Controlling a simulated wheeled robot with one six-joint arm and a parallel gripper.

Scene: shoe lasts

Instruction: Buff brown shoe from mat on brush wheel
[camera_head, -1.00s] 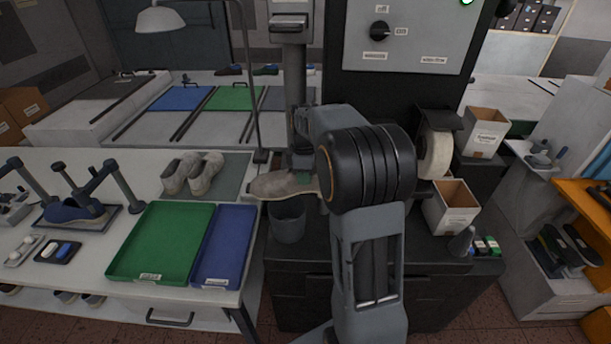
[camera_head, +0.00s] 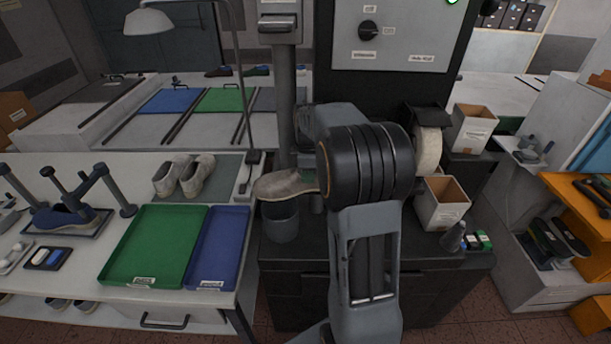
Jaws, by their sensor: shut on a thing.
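My gripper is mostly hidden behind my thick black wrist, and it is shut on a grey-brown shoe (camera_head: 285,184). The shoe sticks out to the left of the wrist with its toe to the left, in the air over a grey bin (camera_head: 281,224). Its heel end is hidden. A pair of pale beige-grey shoes (camera_head: 184,175) stands on the dark grey mat (camera_head: 226,186) on the left table. The pale brush wheel (camera_head: 428,150) is on the dark machine, to the right of my wrist and apart from the shoe.
A green tray (camera_head: 154,245) and a blue tray (camera_head: 221,248) lie empty on the left table. A lamp post (camera_head: 243,90) rises behind the mat.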

